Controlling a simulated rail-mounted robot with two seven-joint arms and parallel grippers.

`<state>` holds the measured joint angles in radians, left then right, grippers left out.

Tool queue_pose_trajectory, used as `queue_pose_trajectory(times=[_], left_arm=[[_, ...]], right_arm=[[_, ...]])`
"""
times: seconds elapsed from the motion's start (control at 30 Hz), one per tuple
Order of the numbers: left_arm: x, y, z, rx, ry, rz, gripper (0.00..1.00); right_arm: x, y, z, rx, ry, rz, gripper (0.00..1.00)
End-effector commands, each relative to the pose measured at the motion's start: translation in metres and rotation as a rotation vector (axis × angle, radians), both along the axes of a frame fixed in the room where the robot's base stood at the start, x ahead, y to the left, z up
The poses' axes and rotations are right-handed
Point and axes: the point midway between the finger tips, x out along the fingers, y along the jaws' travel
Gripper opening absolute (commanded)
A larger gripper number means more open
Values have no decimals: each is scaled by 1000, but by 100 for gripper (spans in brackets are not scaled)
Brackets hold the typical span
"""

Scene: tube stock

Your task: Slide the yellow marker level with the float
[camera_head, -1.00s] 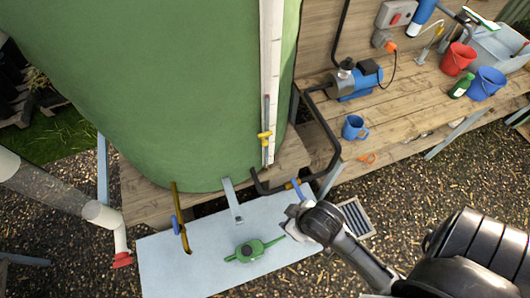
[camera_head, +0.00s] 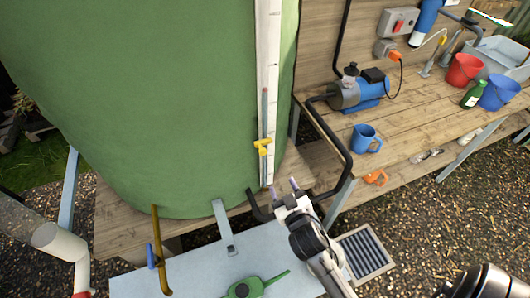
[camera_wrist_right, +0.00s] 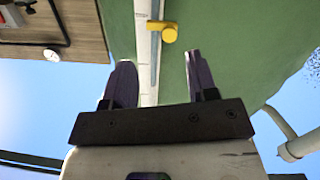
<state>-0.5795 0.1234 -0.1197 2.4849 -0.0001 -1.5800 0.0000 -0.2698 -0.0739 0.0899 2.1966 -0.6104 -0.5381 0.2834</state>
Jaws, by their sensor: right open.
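The yellow marker (camera_head: 262,146) sits on a thin upright sight tube (camera_head: 265,112) beside a white scale board (camera_head: 275,70) on the front of the green tank (camera_head: 150,90). My right gripper (camera_head: 283,186) is open and empty, below and slightly right of the marker, fingers pointing up toward the scale. In the right wrist view, the marker (camera_wrist_right: 168,32) lies beyond and between the two open fingertips (camera_wrist_right: 158,75), apart from both. My left gripper is not in view.
A black pipe (camera_head: 335,140) curves right of the gripper to a blue pump (camera_head: 358,92) on the wooden bench (camera_head: 420,105). A brass pipe with a blue lever (camera_head: 151,256) stands lower left. A green watering can or valve-like object (camera_head: 245,288) lies on the pale slab (camera_head: 190,275).

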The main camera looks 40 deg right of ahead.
Motion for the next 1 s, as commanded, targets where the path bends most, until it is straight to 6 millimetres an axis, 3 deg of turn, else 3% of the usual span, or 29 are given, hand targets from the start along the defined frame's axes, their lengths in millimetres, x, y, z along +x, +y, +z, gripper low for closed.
queue_pose_trajectory(times=[0.17, 0.37, 0.8, 1.0], left_arm=[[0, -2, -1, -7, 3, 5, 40], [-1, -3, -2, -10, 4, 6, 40], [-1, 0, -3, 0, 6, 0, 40], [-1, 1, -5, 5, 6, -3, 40]], right_arm=[[5, 8, 17, 8, -117, 52, 53], [19, 4, 19, 37, -141, 58, 53], [94, -22, 19, 37, -139, 57, 53], [118, -31, 19, 38, -138, 57, 53]])
